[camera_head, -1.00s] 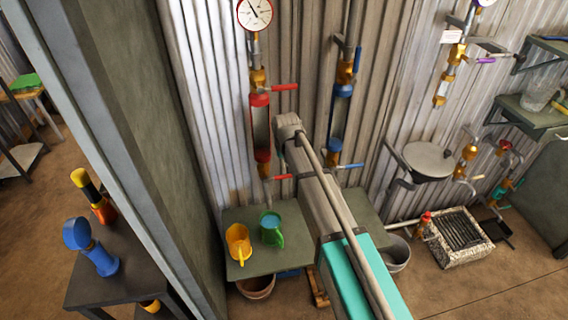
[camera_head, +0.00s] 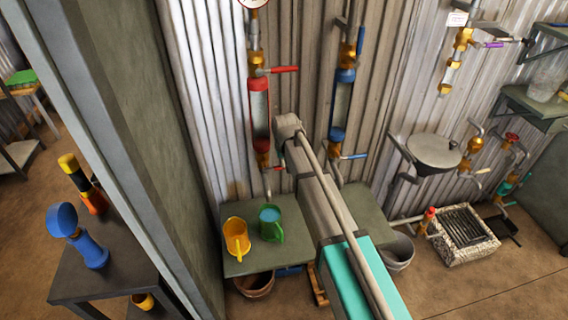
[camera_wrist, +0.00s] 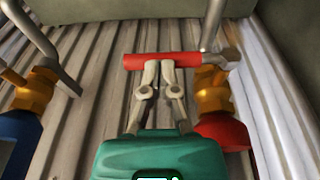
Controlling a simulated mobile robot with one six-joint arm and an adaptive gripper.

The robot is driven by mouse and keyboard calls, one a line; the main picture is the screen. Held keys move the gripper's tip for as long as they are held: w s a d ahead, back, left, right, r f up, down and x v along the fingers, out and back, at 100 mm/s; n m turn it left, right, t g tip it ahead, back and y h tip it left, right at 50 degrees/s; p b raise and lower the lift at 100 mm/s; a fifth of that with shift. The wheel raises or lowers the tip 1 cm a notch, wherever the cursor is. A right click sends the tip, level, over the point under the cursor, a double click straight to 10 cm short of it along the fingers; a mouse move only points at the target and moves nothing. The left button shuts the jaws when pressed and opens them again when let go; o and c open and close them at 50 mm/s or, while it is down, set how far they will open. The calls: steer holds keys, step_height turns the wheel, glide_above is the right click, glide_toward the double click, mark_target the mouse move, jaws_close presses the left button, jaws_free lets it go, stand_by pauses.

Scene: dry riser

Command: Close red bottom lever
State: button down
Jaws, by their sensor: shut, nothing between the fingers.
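The red bottom lever (camera_wrist: 162,60) lies crosswise at the top of the wrist view, joined at its right end to a metal fitting above the brass valve (camera_wrist: 213,92) and red body (camera_wrist: 224,130). My gripper (camera_wrist: 158,66) is shut, with its fingertips at the middle of the lever. I cannot tell whether they touch it. In the head view, the lever's red end (camera_head: 277,168) shows below the red cylinder (camera_head: 260,115), left of my arm. My gripper is hidden there behind my arm.
A red upper lever (camera_head: 284,69) is above. The blue column (camera_head: 341,100) has a blue bottom lever (camera_head: 353,156) to the right. A yellow jug (camera_head: 236,238) and green jug (camera_head: 270,224) stand on the shelf (camera_head: 245,264) below. A grey post (camera_head: 160,150) stands left.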

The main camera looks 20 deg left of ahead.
stand_by(0.4)
steer(key=shift+w+f+b, duration=0.1)
steer(key=shift+f+b, duration=0.35)
steer(key=shift+f, duration=0.05)
steer(key=shift+d, duration=0.15)
steer(key=shift+s, duration=0.2)
steer(key=shift+d+r, duration=0.1)
steer(key=shift+r, duration=0.05)
step_height(320, 180, up, 14)
steer(key=s+d+p, duration=0.1)
steer(key=s+p, duration=0.1)
steer(key=p, duration=1.2)
steer(key=shift+d, duration=0.15)
steer(key=shift+f, duration=0.2)
